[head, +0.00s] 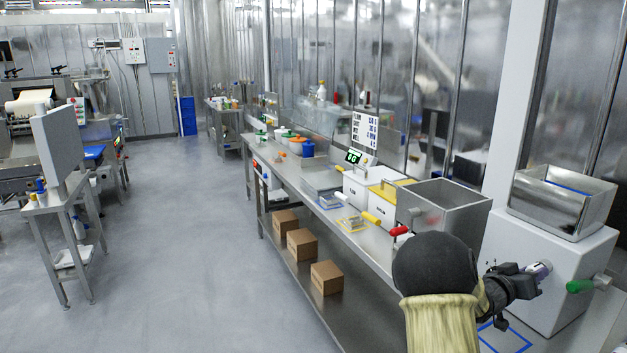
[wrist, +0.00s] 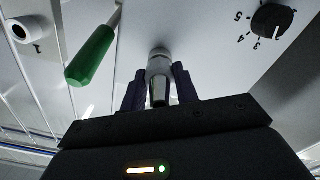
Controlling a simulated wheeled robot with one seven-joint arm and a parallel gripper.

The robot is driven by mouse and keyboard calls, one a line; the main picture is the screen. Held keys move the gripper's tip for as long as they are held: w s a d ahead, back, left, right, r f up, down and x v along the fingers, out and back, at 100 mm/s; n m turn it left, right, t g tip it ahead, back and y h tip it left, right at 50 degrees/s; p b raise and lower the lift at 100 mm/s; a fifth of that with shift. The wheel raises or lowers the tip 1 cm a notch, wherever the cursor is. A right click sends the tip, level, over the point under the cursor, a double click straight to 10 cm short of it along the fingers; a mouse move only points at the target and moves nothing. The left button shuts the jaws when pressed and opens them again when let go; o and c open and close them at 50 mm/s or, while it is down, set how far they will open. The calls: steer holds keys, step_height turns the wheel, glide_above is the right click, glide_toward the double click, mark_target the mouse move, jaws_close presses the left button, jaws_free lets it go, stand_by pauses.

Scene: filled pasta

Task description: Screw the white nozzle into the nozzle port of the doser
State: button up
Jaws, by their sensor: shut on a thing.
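The doser (head: 545,265) is a white box with a steel hopper on top, at the right of the head view. Its white face (wrist: 205,40) fills the upper part of the wrist view. My gripper (head: 532,277) is beside the doser, and its dark fingers (wrist: 159,90) are shut on the nozzle (wrist: 159,72). The nozzle looks pale and grey in the wrist view, and pale in the head view (head: 541,268). Its far end is at or very near the doser face. The nozzle port is hidden behind it, and I cannot tell whether the thread is engaged.
A green handle (wrist: 91,56) hangs left of the nozzle, and a numbered black dial (wrist: 272,20) is at right. A round white part with a dark opening (wrist: 28,30) is at upper left. A steel bin (head: 445,205) and the long workbench (head: 290,175) stand left of the doser.

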steer(key=shift+f+m+b, duration=0.25)
steer(key=shift+m+b, duration=0.85)
steer(key=shift+b, duration=0.1)
steer(key=m+b, duration=0.7)
steer(key=shift+d+m+b, duration=0.1)
steer(key=shift+m+b, duration=0.2)
steer(key=shift+m, duration=0.1)
steer(key=shift+r+m+b, duration=0.1)
steer(key=shift+m+b, duration=0.2)
steer(key=shift+r, duration=0.2)
